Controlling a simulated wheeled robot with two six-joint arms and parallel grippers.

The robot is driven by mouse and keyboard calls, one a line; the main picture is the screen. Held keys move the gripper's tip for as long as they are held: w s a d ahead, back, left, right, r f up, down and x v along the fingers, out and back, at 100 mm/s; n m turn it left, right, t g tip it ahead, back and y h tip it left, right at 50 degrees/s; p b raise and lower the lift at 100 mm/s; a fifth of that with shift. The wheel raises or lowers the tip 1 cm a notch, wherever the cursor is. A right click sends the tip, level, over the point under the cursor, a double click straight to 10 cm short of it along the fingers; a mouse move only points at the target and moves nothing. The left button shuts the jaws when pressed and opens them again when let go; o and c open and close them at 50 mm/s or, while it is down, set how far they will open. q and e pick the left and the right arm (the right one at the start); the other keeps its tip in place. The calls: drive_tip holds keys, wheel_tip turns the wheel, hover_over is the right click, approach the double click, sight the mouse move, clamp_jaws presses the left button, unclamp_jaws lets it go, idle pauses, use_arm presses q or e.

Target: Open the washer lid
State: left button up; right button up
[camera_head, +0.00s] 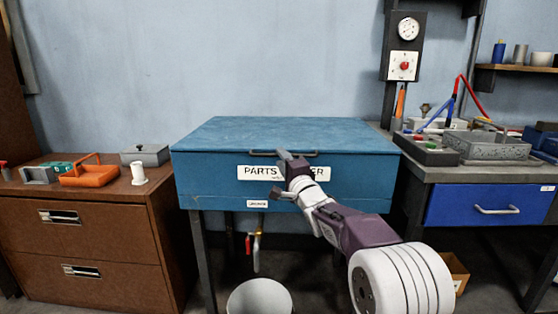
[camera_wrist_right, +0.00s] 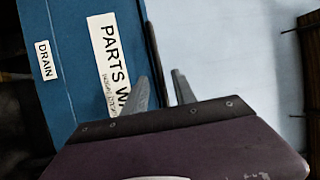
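The blue parts washer (camera_head: 222,180) stands against the wall, with its flat blue lid (camera_head: 290,130) down. A dark bar handle (camera_head: 310,153) runs along the lid's front edge. My right gripper (camera_head: 287,158) is at this handle, in front of the "PARTS WASHER" label, hiding part of both. In the right wrist view the handle (camera_wrist_right: 153,45) passes between the two spread fingers of my right gripper (camera_wrist_right: 162,82). A gap shows on each side of the bar, so the gripper looks open around it. My left gripper is not in view.
A brown cabinet (camera_head: 85,240) with an orange tray (camera_head: 90,173) stands left. A workbench with a blue drawer (camera_head: 485,204) and several tools stands right. A white bucket (camera_head: 259,298) is below the washer. The wall above the lid is clear.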

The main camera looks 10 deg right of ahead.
drive_tip(key=shift+x, duration=1.3)
drive_tip(key=shift+r, duration=0.1)
clamp_jaws()
idle(0.4)
